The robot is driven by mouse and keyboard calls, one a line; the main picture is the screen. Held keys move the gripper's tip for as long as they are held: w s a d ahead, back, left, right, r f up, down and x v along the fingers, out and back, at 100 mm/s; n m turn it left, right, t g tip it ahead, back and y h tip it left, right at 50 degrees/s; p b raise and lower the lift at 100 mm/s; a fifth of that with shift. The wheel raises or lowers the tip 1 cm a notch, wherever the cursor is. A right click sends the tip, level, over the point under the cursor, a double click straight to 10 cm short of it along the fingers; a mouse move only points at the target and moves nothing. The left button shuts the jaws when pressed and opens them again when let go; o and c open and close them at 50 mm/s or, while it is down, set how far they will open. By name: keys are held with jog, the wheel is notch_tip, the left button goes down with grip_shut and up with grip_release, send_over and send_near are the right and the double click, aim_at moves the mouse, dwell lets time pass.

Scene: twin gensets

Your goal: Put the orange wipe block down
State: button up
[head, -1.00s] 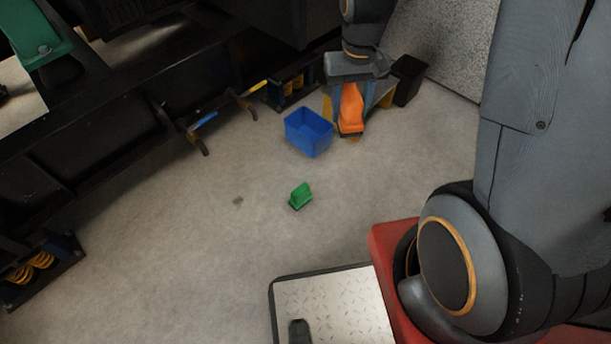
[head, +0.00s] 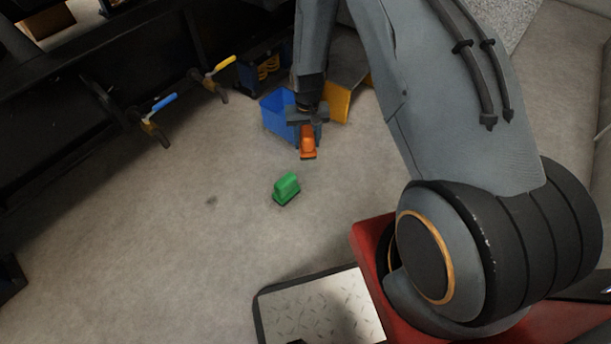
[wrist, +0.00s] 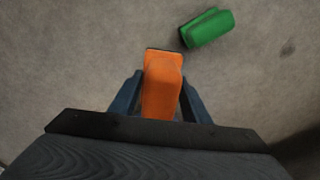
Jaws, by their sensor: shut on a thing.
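My gripper (head: 308,135) is shut on the orange wipe block (head: 308,149), in front of the blue bin in the head view. In the wrist view the orange wipe block (wrist: 162,85) sits between the two fingers of my gripper (wrist: 160,92), its far end pointing out past them. The gap between the block and the floor cannot be judged surely. A green block (head: 286,188) lies on the floor, nearer to me and slightly left. It also shows beyond the orange block, up and right, in the wrist view (wrist: 208,28).
The blue bin (head: 277,112) stands just behind my gripper, with a yellow object (head: 341,103) to its right. Valves with a blue handle (head: 164,102) and a yellow handle (head: 225,63) jut from the dark frame at left. Open floor (head: 150,230) lies left of the green block.

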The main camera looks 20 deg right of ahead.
jog(key=f+b, duration=0.1)
jog(key=f, duration=0.3)
jog(key=f+b, duration=0.2)
jog(key=f, duration=0.2)
jog(key=f+b, duration=0.2)
jog(key=f, duration=0.3)
jog(key=shift+w+f, duration=0.1)
jog(key=shift+w, duration=0.25)
jog(key=shift+f, duration=0.2)
jog(key=o, duration=1.3)
